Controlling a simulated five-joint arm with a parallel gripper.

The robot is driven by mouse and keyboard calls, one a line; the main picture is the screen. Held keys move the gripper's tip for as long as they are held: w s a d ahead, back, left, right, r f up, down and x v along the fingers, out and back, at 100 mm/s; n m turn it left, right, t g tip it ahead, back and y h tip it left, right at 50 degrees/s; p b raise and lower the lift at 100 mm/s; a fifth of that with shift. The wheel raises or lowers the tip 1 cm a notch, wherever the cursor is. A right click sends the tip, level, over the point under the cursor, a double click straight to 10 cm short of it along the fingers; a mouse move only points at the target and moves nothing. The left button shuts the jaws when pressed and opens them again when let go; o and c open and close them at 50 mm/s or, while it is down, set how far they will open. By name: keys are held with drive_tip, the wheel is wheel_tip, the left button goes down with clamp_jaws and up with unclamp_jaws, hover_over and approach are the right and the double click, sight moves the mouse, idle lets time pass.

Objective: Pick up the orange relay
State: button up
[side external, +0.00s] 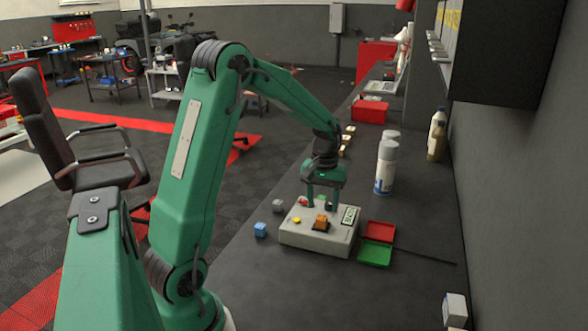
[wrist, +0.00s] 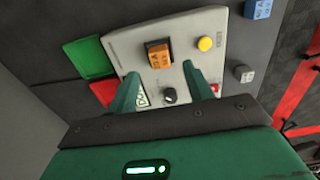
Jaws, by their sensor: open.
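The orange relay (side external: 321,222) is a small block with a dark base on the top face of a light grey box (side external: 315,242). In the wrist view the relay (wrist: 158,54) shows dark markings and lies just beyond the fingertips, roughly in line with the gap between them. My gripper (side external: 322,203) is above the back part of the box, fingers pointing down. In the wrist view my gripper (wrist: 161,72) is open, with nothing between its fingers. I cannot tell the exact height of the fingertips over the box.
The box also carries a yellow button (wrist: 205,44), a black knob (wrist: 169,95), a red button (wrist: 214,88) and a display (side external: 349,214). A blue cube (side external: 260,229) and grey cube (side external: 278,205) lie left; red (side external: 379,231) and green (side external: 375,253) trays right. A spray can (side external: 385,170) stands behind.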

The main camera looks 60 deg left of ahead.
sight(322, 217)
drive_tip(key=shift+f, duration=2.4)
clamp_jaws()
drive_tip(key=shift+r, duration=0.8)
wheel_tip(322, 217, up, 2)
drive_tip(key=shift+r, duration=0.2)
drive_tip(key=s+d+r, duration=0.1)
drive_tip(key=d+r, duration=0.6)
drive_tip(key=d, duration=0.4)
drive_tip(key=shift+s+d, duration=0.15)
drive_tip(key=shift+d, duration=0.25)
